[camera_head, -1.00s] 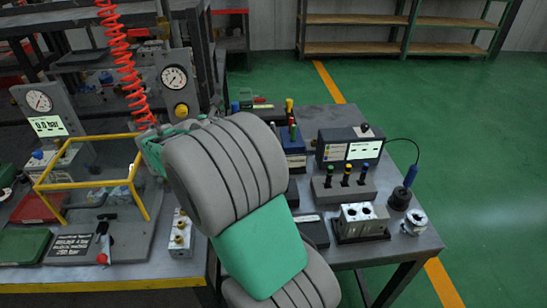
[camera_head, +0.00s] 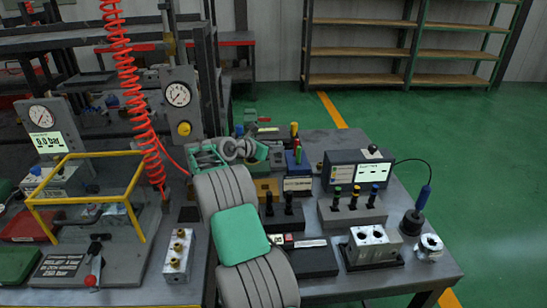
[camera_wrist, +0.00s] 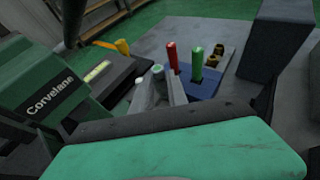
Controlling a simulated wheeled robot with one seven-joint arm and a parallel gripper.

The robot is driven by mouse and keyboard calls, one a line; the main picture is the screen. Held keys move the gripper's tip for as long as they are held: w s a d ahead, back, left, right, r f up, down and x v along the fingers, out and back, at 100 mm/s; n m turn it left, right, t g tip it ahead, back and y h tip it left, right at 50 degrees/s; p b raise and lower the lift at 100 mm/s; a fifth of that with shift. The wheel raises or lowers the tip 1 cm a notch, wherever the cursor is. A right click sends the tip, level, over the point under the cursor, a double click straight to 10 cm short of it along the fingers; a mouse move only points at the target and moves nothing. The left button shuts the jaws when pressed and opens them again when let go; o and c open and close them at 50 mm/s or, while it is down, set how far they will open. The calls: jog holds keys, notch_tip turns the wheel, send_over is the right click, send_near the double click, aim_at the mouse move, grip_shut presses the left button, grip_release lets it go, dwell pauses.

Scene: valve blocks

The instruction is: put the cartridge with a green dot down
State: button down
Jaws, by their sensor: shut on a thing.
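My gripper (camera_wrist: 158,88) shows in the wrist view as grey fingers beyond a green and dark grey hand part. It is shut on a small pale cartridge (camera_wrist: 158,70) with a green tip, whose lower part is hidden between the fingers. A blue block (camera_wrist: 196,84) holding a red-topped cartridge (camera_wrist: 171,58) and a green-topped cartridge (camera_wrist: 196,62) stands just beyond. In the head view the same blue block (camera_head: 297,168) is at the back of the right bench. My arm hides the fingers and the held cartridge there.
A grey rack (camera_head: 352,212) holds cartridges with green, yellow and blue tops. A dark rack (camera_head: 282,220) stands left of it. A metal valve block (camera_head: 374,243) and a display box (camera_head: 357,172) are nearby. A green Corvelane box (camera_wrist: 45,95) is close on the wrist view's left.

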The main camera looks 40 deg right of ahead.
jog(key=shift+w+d+f, duration=0.3)
jog(key=shift+w+f, duration=0.1)
jog(key=shift+f, duration=0.2)
notch_tip(320, 180, down, 3)
jog(key=shift+w+f, duration=0.15)
jog(key=shift+f, duration=0.05)
jog(key=c, duration=1.3)
grip_release()
jog(key=v, duration=1.2)
